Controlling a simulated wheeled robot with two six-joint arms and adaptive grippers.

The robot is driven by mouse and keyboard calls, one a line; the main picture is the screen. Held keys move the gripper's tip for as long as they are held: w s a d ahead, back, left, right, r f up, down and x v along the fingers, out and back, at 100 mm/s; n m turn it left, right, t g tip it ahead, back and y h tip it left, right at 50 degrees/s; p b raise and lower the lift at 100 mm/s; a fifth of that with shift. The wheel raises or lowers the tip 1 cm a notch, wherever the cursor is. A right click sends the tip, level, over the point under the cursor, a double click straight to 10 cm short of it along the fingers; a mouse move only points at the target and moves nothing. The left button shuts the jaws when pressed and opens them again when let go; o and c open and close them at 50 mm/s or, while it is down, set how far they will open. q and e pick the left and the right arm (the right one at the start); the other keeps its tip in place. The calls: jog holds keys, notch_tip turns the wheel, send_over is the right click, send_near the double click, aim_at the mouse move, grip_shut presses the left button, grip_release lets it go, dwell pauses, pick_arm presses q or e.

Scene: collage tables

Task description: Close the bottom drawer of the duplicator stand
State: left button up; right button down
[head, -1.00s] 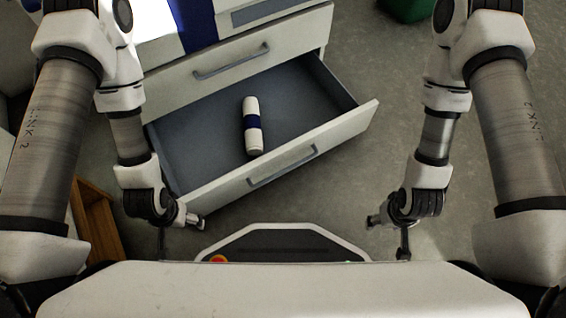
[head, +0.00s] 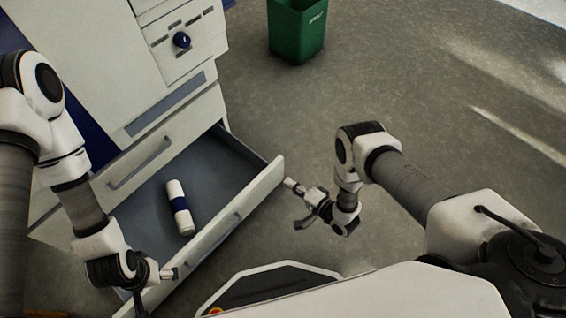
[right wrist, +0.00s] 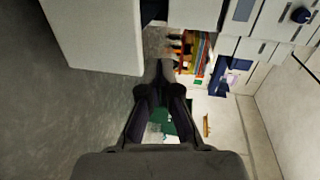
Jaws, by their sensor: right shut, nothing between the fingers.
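The duplicator stand's bottom drawer is pulled out, and its white front (head: 222,236) with a handle faces me in the head view. A white bottle with a blue band (head: 178,207) lies inside. My right gripper (head: 290,184) is shut and empty, close to the right end of the drawer front; I cannot tell whether it touches. Its shut fingers also show in the right wrist view (right wrist: 160,72), near a large white panel (right wrist: 95,35) that looks like the drawer front. My left gripper (head: 172,273) is by the near left part of the drawer front; its jaws are too small to read.
The drawer above (head: 150,150) is shut. The duplicator (head: 110,60) stands on top, with a blue knob (head: 182,40) nearby. A green bin (head: 297,28) stands on the floor behind. The grey floor (head: 430,130) to the right is open.

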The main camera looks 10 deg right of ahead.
jog(key=g, duration=0.1)
send_near(259, 183)
jog(key=shift+m, duration=0.3)
jog(key=b+x, duration=0.1)
jog(key=x, duration=0.2)
jog(key=b+x, duration=0.2)
jog(key=x, duration=0.1)
jog(key=shift+d+f+b, duration=0.1)
jog(key=shift+f+b, duration=0.15)
jog(key=shift+b, duration=0.05)
jog(key=shift+w+a+r+h, duration=0.1)
jog(key=shift+w+a+h, duration=0.2)
jog(key=shift+w, duration=0.1)
pick_arm(q)
jog(key=shift+s+a+f, duration=0.1)
jog(key=shift+a+f, duration=0.1)
jog(key=shift+f, duration=0.8)
